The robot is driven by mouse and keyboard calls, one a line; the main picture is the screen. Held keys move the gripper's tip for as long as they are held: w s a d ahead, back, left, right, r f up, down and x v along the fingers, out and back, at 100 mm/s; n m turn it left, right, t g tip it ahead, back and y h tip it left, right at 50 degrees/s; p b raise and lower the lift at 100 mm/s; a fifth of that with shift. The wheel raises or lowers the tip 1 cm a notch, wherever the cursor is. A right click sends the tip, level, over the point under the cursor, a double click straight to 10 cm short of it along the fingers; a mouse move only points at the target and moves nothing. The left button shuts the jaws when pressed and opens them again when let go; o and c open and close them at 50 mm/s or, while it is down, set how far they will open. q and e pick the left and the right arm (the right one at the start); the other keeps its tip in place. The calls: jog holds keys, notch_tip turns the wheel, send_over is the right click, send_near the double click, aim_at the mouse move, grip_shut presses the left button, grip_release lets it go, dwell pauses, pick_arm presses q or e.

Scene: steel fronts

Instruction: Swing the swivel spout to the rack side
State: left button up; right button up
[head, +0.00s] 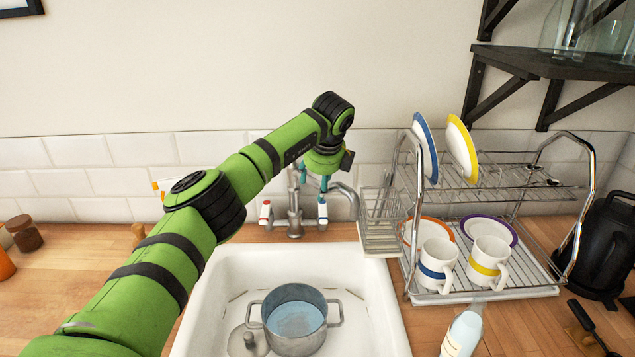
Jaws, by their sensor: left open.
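The grey metal tap (294,212) stands behind the sink, with a red-marked handle (265,213) on its left and a blue-marked handle (322,211) on its right. Its swivel spout (347,193) shows to the right of the tap body, its bent end near the rack's cutlery basket. My left arm reaches over the sink's left side. My left gripper (314,178) points down with its teal fingertips apart, just above the blue handle and left of the spout's visible end. The gripper hides part of the spout; I cannot tell whether they touch. My right gripper is out of view.
The dish rack (480,295) holds plates and two mugs right of the sink. The white sink (375,300) contains a grey pot (295,342) and a lid (245,342). A bottle (462,335) stands front right. A dark shelf (560,62) hangs upper right.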

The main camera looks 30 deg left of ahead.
pick_arm(q)
jog(key=v, duration=1.1)
jog(key=shift+r, duration=0.25)
jog(key=shift+s+d, duration=0.1)
